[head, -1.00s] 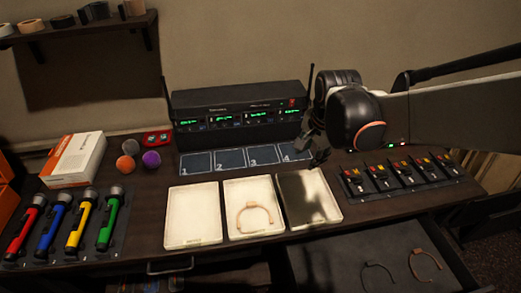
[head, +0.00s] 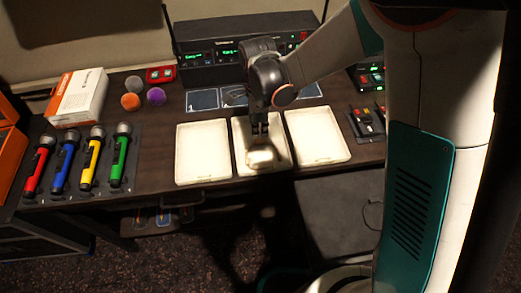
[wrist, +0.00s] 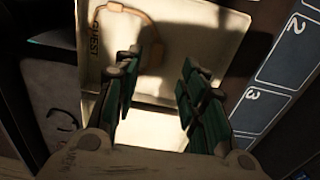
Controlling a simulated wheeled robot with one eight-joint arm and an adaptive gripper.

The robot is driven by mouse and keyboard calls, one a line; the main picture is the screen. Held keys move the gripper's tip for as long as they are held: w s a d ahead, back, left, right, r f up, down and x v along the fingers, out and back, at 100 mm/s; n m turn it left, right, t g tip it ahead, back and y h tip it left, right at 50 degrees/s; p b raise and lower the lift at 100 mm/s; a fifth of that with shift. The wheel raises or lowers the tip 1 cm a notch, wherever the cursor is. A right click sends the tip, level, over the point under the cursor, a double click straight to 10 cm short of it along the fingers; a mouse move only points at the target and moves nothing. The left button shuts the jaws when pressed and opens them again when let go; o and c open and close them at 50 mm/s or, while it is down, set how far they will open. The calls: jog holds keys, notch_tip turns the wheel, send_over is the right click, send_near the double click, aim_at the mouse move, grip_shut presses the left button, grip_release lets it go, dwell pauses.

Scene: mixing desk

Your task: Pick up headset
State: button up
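The headset, a thin tan headband, lies in the middle white tray (head: 243,133). In the head view only a small tan arc of the headset (head: 264,146) shows below my gripper. The wrist view shows more of the headset (wrist: 143,14) at the top, in the tray marked GUEST (wrist: 205,30). My gripper (head: 259,130) points down over the middle tray. In the wrist view my gripper (wrist: 159,64) has its fingers apart with nothing between them.
Empty-looking white trays stand left (head: 203,153) and right (head: 317,137).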

aim_at(260, 140)
jog(key=shift+s+d+f+b, duration=0.15)
jog(key=shift+f+b, duration=0.6)
jog(key=shift+f, duration=1)
jog(key=shift+d+f+b, duration=0.15)
jog(key=shift+f+b, duration=0.55)
jog(key=shift+f, duration=1.05)
jog(key=shift+r, duration=0.1)
grip_shut()
